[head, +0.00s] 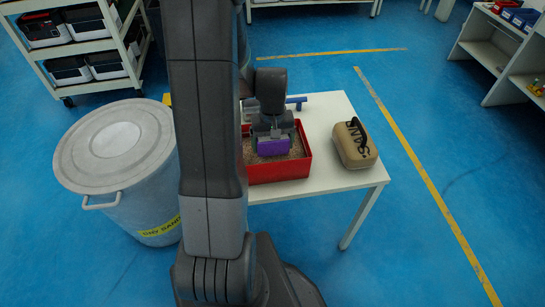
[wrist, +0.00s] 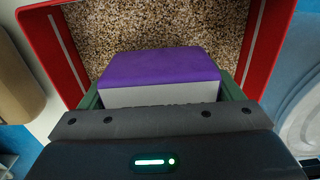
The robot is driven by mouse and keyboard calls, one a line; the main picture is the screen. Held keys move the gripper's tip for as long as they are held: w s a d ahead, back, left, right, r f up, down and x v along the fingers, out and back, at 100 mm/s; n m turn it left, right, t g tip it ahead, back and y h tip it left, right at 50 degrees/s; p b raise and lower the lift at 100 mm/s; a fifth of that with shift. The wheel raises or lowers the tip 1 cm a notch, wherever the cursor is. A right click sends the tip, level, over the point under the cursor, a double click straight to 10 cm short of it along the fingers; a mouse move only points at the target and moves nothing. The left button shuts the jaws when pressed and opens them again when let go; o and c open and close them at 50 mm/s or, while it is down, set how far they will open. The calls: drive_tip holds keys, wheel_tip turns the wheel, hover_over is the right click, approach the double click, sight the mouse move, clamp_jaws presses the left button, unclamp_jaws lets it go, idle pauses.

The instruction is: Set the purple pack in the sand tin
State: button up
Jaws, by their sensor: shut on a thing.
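The purple pack (head: 273,146) is held in my gripper (head: 272,134) over the red sand tin (head: 280,170) on the white table. In the wrist view, the pack (wrist: 160,68) shows a purple top and a pale grey-white side, with green finger pads at both its ends. My gripper (wrist: 160,98) is shut on it. The tin's red wall (wrist: 48,50) and speckled brown sand (wrist: 160,25) show around and beyond the pack. I cannot tell whether the underside of the pack touches the sand.
A tan case with black straps (head: 355,145) sits on the white table (head: 322,112), right of the tin. A large grey lidded bin (head: 120,150) stands left of the table. Blue floor is clear at right.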

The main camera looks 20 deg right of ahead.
sight(272, 160)
drive_tip(key=shift+f+b, duration=0.4)
drive_tip(key=shift+f, duration=2.05)
drive_tip(key=shift+f, duration=0.1)
drive_tip(key=shift+f, duration=0.15)
drive_tip(key=o, duration=1.3)
wheel_tip(272, 160, up, 12)
drive_tip(key=shift+r+p, duration=0.25)
drive_tip(key=shift+p, duration=0.85)
